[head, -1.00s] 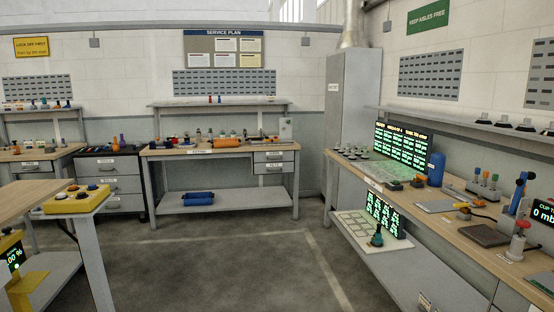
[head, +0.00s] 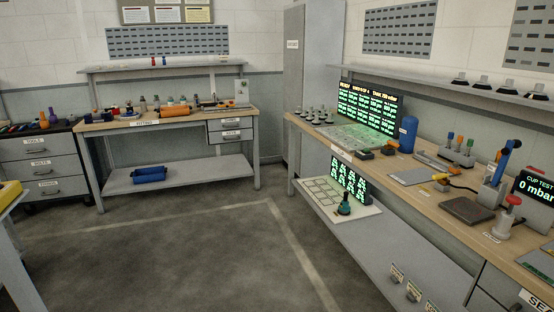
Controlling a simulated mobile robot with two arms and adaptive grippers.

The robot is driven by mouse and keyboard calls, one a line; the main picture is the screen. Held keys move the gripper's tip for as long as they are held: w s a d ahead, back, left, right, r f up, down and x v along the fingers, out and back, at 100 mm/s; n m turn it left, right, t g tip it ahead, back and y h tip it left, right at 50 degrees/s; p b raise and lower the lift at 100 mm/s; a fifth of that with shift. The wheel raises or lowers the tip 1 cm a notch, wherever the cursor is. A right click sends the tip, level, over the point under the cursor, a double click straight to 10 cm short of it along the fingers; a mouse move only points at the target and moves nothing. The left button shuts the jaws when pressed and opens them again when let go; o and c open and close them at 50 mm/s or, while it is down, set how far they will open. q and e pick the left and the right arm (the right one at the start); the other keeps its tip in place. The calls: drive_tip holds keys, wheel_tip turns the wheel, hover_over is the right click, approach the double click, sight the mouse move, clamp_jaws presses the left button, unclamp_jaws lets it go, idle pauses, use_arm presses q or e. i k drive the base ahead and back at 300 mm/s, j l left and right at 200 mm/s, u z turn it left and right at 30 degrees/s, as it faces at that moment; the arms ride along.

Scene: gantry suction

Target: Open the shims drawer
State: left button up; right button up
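No drawer label in the head view clearly reads shims. The back bench (head: 140,125) has two stacked drawers at its right end, an upper one (head: 217,126) and a lower one (head: 217,138); both look shut and their small labels are hard to read. A grey drawer cabinet (head: 20,180) at the left has several shut drawers, with labels that seem to read tools and bolts on the upper two. A drawer front (head: 490,297) with a white label shows at the bottom right, partly cut off. Neither of my grippers is in view.
The grey floor (head: 180,255) in the middle is open. A grey cupboard (head: 305,65) stands in the corner. A table edge is at lower left.

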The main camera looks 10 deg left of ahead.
sight(245, 121)
drive_tip(key=i+u, duration=0.4)
drive_tip(key=i, duration=4.2)
